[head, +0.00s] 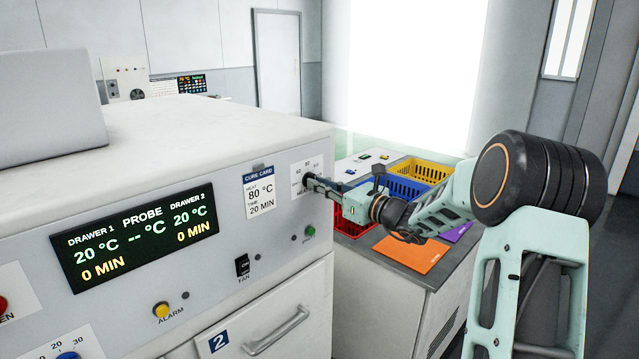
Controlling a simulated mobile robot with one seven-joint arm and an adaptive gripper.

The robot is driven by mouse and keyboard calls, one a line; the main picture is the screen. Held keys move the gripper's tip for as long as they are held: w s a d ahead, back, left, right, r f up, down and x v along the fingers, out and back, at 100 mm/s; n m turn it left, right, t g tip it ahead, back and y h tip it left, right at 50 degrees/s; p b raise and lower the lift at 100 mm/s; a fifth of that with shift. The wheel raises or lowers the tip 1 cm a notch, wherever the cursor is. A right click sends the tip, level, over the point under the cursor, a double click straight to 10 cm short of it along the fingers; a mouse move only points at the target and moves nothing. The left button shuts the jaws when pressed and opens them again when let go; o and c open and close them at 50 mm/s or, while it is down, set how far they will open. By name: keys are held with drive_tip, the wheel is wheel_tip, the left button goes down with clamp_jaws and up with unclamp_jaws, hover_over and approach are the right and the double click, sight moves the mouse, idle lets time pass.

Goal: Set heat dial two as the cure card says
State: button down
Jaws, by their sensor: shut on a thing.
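The cure card (260,193) on the oven's front panel reads heat 80 °C and time 20 min. To its right is a white dial plate (296,171) with small numbers, the heat dial on the drawer 2 side. My gripper (311,182) reaches in from the right and is shut on that dial's dark knob, which it mostly hides. I cannot tell where the knob points. The display (135,238) shows 20 °C and 0 min for both drawer 1 and drawer 2, and dashes for the probe.
Below are a fan switch (242,266), a yellow alarm button (161,310), a green button (310,231) and the drawer 2 handle (277,331). To the right, a bench holds yellow (425,170), blue (405,187) and red bins (352,227) and an orange mat (411,253).

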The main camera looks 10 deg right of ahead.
idle(0.3)
drive_tip(key=c, duration=2)
unclamp_jaws()
drive_tip(key=v, duration=1.2)
drive_tip(key=shift+f, duration=0.1)
